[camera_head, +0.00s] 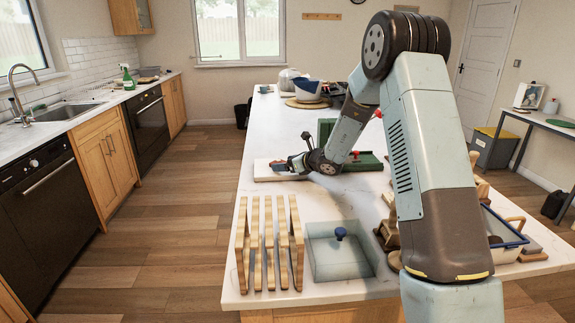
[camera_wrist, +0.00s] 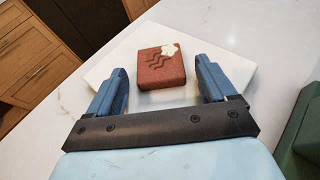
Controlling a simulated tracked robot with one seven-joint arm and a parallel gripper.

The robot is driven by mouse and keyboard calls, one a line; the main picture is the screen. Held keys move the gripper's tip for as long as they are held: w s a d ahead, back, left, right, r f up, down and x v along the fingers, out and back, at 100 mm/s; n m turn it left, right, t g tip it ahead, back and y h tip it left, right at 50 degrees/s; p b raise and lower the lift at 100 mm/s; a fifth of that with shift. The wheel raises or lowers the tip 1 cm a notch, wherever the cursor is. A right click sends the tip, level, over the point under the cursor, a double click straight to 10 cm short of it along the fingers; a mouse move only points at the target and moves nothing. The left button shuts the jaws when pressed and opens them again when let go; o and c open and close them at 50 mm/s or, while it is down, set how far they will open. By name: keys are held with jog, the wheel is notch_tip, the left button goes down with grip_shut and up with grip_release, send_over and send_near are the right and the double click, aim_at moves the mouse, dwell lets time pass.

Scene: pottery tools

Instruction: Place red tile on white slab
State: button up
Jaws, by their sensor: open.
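The red tile (camera_wrist: 161,69) is a square reddish-brown block with wavy dark grooves and a pale patch on one corner. In the wrist view it rests on the white slab (camera_wrist: 108,62), near its middle. The slab also shows in the head view (camera_head: 264,171) on the countertop, at the left end of my gripper. My gripper (camera_wrist: 163,80) is open, with one blue finger to each side and the tile just beyond and between the fingertips, apart from both. In the head view my gripper (camera_head: 283,167) is over the slab, and the tile is hard to make out there.
A green tray (camera_head: 365,163) lies right of the slab. A wooden rack (camera_head: 269,245) and a lidded glass box (camera_head: 340,262) stand at the counter's near end. A blue-rimmed tub (camera_head: 500,228) is at the right. The counter (camera_head: 257,125) is clear behind the slab.

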jog(key=v, duration=1.2)
jog(key=shift+r, duration=0.1)
jog(key=s+a+r+n+g, duration=0.1)
jog(key=s+r+n+g, duration=0.1)
jog(key=s+r+n, duration=0.4)
jog(key=s+a+r+n+g+h, duration=0.1)
jog(key=s+r+n+g, duration=0.2)
jog(key=s, duration=0.6)
jog(key=s+a+r+n, duration=0.1)
jog(key=s+r+n, duration=0.3)
jog(key=s+n, duration=0.25)
jog(key=s+d+r+n+h, duration=0.1)
jog(key=s+d+n+h, duration=0.2)
jog(key=s, duration=0.4)
jog(key=s+d+r+n+h, duration=0.1)
jog(key=s+d+n+h, duration=0.1)
jog(key=s+d+n, duration=0.2)
jog(key=s+d+r+n+t+h, duration=0.1)
jog(key=s+d+n+h, duration=0.2)
jog(key=s, duration=0.7)
jog(key=shift+s+d+n+h, duration=0.25)
jog(key=shift+d+n+h, duration=0.05)
jog(key=shift+d+n, duration=0.5)
jog(key=shift+r, duration=0.1)
